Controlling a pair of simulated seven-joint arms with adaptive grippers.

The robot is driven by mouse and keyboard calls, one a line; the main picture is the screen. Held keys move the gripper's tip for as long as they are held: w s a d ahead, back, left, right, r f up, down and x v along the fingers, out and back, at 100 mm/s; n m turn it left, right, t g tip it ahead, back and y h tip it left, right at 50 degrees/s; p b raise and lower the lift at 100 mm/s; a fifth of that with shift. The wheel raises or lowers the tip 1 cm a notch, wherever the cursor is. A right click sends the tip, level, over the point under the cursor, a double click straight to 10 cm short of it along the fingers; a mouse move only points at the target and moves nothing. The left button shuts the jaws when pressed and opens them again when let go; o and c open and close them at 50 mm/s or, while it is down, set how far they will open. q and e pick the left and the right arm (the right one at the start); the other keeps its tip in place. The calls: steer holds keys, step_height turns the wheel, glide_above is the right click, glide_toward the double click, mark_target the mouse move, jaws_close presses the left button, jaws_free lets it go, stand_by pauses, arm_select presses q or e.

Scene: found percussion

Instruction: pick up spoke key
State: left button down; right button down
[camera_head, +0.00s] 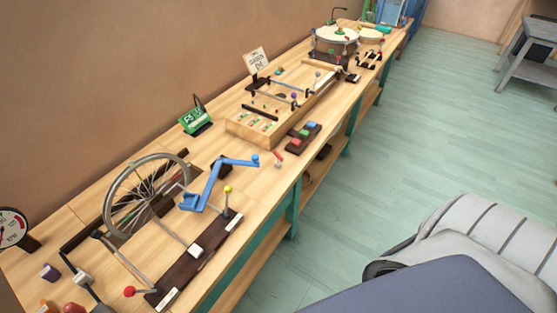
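I cannot tell for certain which object is the spoke key; nothing in view is clearly recognisable as one. A spoked wheel (108,206) stands upright in a dark stand on the near left of the long wooden bench (262,180). A small red-and-white piece (278,158) lies near the bench's front edge, right of the blue crank. Neither of my grippers is visible in this view.
A blue crank arm (215,180) and a dark base plate (199,262) with knobs stand beside the wheel. A green sign (196,120), a wooden tray (240,128) and a drum (335,38) stand farther back.

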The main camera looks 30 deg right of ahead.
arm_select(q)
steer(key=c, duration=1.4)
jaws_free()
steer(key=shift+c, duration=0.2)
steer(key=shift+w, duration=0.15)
